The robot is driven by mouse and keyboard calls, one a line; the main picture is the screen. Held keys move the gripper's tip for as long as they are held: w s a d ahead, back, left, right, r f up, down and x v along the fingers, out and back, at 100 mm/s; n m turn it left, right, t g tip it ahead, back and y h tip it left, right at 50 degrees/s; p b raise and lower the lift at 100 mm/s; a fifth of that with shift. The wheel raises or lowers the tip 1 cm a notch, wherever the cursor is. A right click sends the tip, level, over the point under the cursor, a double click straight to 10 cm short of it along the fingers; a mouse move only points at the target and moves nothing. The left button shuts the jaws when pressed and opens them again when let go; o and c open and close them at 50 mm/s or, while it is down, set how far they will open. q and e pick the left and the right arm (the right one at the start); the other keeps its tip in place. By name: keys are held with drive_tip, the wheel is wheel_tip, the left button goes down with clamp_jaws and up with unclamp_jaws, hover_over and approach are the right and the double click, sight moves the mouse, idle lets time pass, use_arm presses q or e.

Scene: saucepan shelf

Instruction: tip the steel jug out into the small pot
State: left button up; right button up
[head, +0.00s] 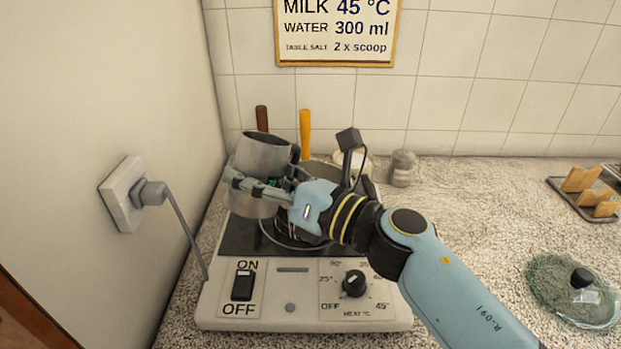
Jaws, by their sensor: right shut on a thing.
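The steel jug (262,157) is held by my right gripper (270,188), which comes in from the right. The jug leans a little, with its dark open mouth facing up, and its black handle shows at its right side. A steel pot (245,206) is under and in front of the jug at the back left of the hotplate, partly hidden by my fingers. A second steel pan (326,174) is behind my wrist, mostly hidden. I cannot tell which is the small pot, and I see no liquid. My left gripper is not in view.
The hotplate (213,305) has an ON/OFF switch and a heat knob (354,283). A brown handle (262,119) and an orange handle (305,128) stand up behind. A small jar (403,168), a glass lid (560,295) and a rack (571,204) are to the right.

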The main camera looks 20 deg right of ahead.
drive_tip(key=shift+w+d+r+m, duration=0.2)
drive_tip(key=shift+d+m, duration=0.05)
drive_tip(key=shift+m, duration=0.25)
drive_tip(key=shift+d+r+m, duration=0.2)
drive_tip(key=shift+d+m, duration=0.1)
drive_tip(key=shift+m, duration=0.1)
drive_tip(key=shift+w, duration=0.1)
drive_tip(key=shift+r+p, duration=0.1)
drive_tip(key=shift+p, duration=0.2)
drive_tip(key=shift+d+m, duration=0.2)
drive_tip(key=shift+m, duration=0.2)
drive_tip(key=shift+w+r, duration=0.1)
drive_tip(key=shift+d+m+t, duration=0.15)
drive_tip(key=shift+m+t, duration=0.15)
